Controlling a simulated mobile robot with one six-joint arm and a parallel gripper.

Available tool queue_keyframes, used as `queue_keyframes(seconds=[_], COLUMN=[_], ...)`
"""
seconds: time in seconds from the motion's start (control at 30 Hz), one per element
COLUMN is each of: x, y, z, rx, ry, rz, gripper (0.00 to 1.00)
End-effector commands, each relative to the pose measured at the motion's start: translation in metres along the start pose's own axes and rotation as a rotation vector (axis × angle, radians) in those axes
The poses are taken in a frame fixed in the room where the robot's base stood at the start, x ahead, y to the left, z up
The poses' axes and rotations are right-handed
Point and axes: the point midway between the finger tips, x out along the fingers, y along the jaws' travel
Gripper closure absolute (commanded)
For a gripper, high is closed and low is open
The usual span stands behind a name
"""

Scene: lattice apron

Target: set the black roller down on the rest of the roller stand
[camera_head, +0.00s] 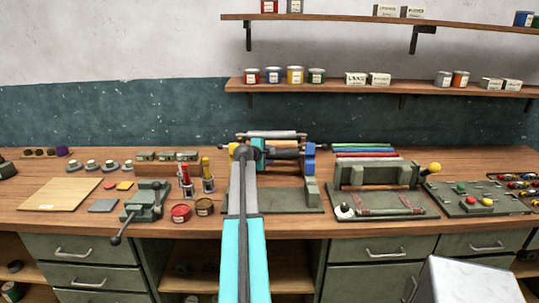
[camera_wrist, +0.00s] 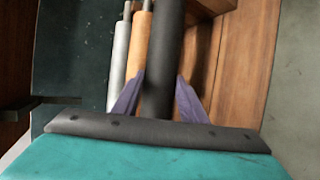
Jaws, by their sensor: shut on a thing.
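My gripper (camera_head: 268,150) reaches over the back of the bench in the head view. In the wrist view its two purple fingers (camera_wrist: 158,98) are shut on the black roller (camera_wrist: 165,45), which runs up out of the top of the picture. In the head view the black roller (camera_head: 285,153) lies roughly level, in front of the roller stand. The stand carries a grey roller (camera_head: 270,134), also seen in the wrist view (camera_wrist: 121,60) beside an orange-tan roller (camera_wrist: 139,45). The black roller is alongside these. Whether it touches the rest cannot be told; my arm hides part of the stand.
A dark green plate (camera_head: 285,201) with a block (camera_head: 311,190) lies in front. A press (camera_head: 378,174) with a yellow knob stands to the right. Shelves (camera_head: 370,88) hang above.

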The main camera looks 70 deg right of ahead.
Motion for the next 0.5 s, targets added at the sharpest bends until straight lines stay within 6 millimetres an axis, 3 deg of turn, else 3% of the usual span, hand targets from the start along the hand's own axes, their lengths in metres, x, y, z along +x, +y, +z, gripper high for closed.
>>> queue_keyframes(seconds=[0.5], x=[0.0039], y=[-0.0067], z=[0.0001], rx=[0.0], ry=[-0.001], rz=[0.003], gripper=[1.0])
